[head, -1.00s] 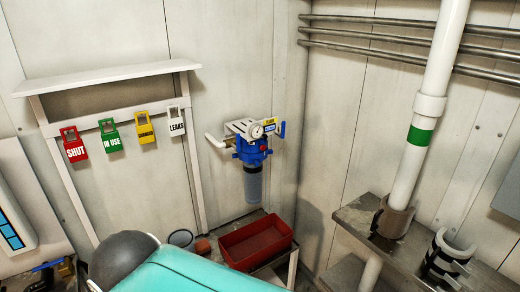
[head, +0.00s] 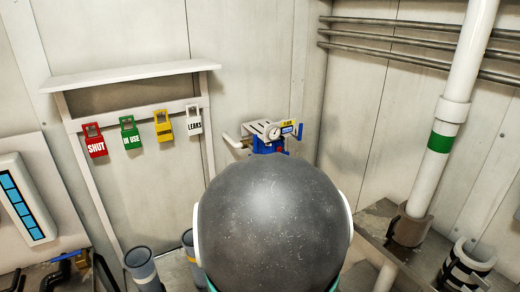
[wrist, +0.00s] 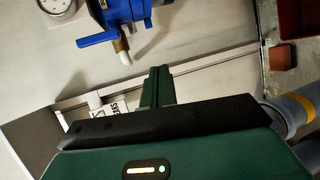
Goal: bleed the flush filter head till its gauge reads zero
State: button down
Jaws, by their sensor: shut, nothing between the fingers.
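The flush filter head (head: 268,146) is blue with a white bracket, on the back wall in the head view. Its round white gauge (head: 274,132) faces out, but its reading is too small to tell. My dark round arm joint hides the filter's lower part. In the wrist view the blue filter head (wrist: 122,10) is at the top, with the gauge (wrist: 60,7) cut by the top edge. A blue lever (wrist: 97,39) and a brass and white spout (wrist: 124,54) stick out of it. My gripper (wrist: 157,73) is shut and empty, apart from the spout and lever. The head view hides it.
A rack holds hanging tags, red SHUT (head: 94,142), green IN USE (head: 130,134), a yellow one (head: 163,126) and white LEAKS (head: 194,121). Grey cylinders (head: 142,268) stand below it. A red tray (wrist: 288,25) is at the wrist view's top right. A white pipe (head: 455,90) stands right.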

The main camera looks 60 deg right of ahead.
aim_at(280, 149)
jog(key=s+d+r+n+g+h, duration=0.2)
jog(key=s+d+n+h, duration=0.4)
jog(key=s+d, duration=0.6)
jog(key=shift+s+g+h, duration=0.35)
jog(key=shift+g+h, duration=0.15)
jog(key=shift+g, duration=0.1)
jog(key=shift+w+d, duration=0.1)
jog(key=shift+d, duration=0.05)
jog(key=w+d, duration=0.4)
jog(key=w, duration=0.3)
jog(key=shift+w, duration=0.4)
jog(key=shift+w, duration=0.1)
dwell(0.6)
jog(key=shift+w+d, duration=0.15)
jog(key=shift+w, duration=0.1)
jog(key=shift+w+d, duration=0.2)
jog(key=shift+w, duration=0.25)
dwell(2.0)
